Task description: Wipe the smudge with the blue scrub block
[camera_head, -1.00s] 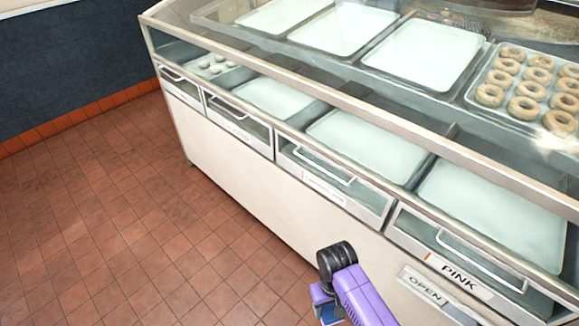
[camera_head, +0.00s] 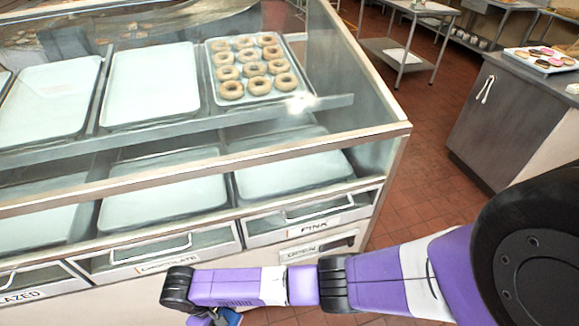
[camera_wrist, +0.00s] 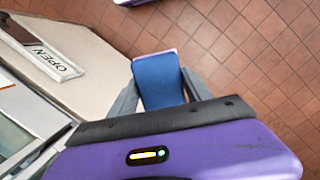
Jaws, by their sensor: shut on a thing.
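The blue scrub block (camera_wrist: 160,82) is held between the two grey fingers of my gripper (camera_wrist: 160,74) in the wrist view, with a pale purple edge at its far end. In the head view my gripper (camera_head: 208,318) is at the bottom edge, in front of the display case, mostly cut off. A bit of the block (camera_head: 233,319) shows there. A pale, bright patch (camera_head: 300,103) shows on the case near the donut tray; I cannot tell whether it is the smudge or glare. The block is apart from it.
The glass display case (camera_head: 280,152) fills the left, with drawers labelled PINK (camera_head: 314,227) and CHOCOLATE. A donut tray (camera_head: 293,92) is inside. An OPEN sign (camera_wrist: 57,62) is on its front. A counter (camera_head: 500,125) and metal table (camera_head: 415,12) stand right, with clear tiled floor (camera_head: 420,195) between.

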